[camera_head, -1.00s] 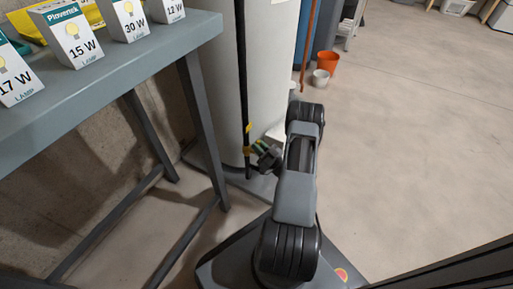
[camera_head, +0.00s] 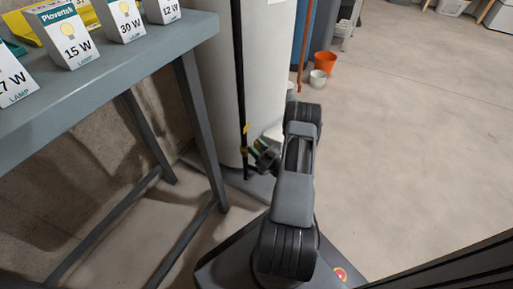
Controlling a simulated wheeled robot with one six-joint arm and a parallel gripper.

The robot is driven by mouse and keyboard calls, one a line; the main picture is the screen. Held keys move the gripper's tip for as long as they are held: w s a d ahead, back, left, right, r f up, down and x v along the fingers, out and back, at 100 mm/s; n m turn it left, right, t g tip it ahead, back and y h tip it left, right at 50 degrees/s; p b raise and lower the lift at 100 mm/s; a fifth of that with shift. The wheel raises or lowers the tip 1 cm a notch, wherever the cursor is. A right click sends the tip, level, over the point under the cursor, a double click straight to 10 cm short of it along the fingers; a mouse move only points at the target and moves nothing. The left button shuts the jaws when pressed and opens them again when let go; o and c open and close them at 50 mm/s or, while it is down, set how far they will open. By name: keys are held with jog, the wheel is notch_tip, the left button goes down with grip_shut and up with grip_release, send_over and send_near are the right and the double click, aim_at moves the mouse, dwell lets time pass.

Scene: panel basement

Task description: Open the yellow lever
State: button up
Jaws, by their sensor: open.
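I cannot tell whether the fingers touch the lever.
A grey metal table (camera_head: 110,75) with lamp boxes (camera_head: 70,40) stands at the left, its legs near the tank. An orange bucket (camera_head: 323,63) and a white bucket (camera_head: 318,78) stand behind my arm.

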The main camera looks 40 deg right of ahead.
jog(key=p+v, duration=0.3)
jog(key=v, duration=1)
jog(key=shift+s+f, duration=0.2)
jog(key=shift+s, duration=0.15)
jog(key=shift+d, duration=0.15)
